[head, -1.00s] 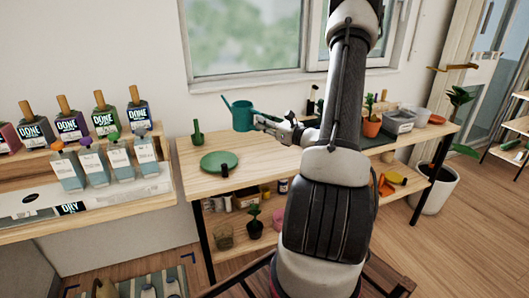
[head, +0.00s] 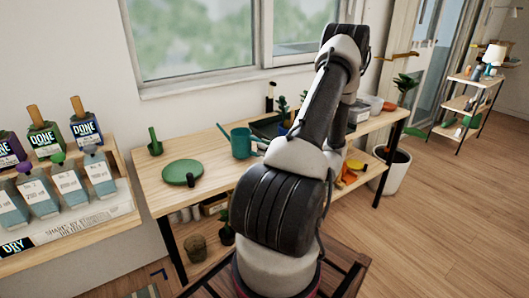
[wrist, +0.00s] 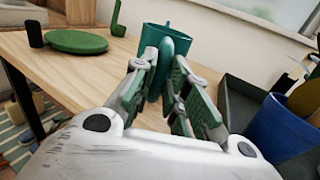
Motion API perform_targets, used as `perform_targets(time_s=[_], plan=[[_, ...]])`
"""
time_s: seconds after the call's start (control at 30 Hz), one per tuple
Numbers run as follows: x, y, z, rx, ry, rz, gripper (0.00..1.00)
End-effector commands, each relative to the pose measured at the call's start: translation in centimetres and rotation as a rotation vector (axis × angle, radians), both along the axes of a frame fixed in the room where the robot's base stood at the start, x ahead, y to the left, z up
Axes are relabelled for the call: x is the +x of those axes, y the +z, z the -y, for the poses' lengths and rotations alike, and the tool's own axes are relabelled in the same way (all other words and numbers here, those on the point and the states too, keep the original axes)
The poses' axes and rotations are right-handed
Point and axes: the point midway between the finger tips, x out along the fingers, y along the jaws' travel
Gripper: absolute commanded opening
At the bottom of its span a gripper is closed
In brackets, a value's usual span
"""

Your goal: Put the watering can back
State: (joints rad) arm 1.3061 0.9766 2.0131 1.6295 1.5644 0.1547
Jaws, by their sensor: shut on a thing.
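The teal watering can (head: 241,143) is upright at the middle of the wooden bench, its spout toward the left. In the wrist view the can (wrist: 155,35) is straight ahead, with its rounded handle between my fingers. My gripper (wrist: 163,78) is shut on this handle. In the head view my arm hides most of my gripper. I cannot tell whether the can's base touches the bench top (head: 215,158).
A green round plate (head: 182,172), a small black item (head: 190,180) and a green upright holder (head: 154,142) stand left of the can. A dark tray (wrist: 237,95) and a blue container (wrist: 280,130) are close on my gripper's right. Boxed bottles fill the left shelf.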

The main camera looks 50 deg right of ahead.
Motion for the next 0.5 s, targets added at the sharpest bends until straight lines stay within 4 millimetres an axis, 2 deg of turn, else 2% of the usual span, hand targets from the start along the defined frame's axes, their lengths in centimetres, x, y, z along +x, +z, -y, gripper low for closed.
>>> perform_targets(time_s=[0.1, 0.47, 0.5], plan=[[0.0, -1.13, -0.02, 0.0, 0.0, 0.002, 0.0], [0.01, -1.45, -0.01, -0.001, 0.0, 0.002, 0.0], [0.01, -1.5, -0.01, -0.001, 0.0, 0.0, 0.19]])
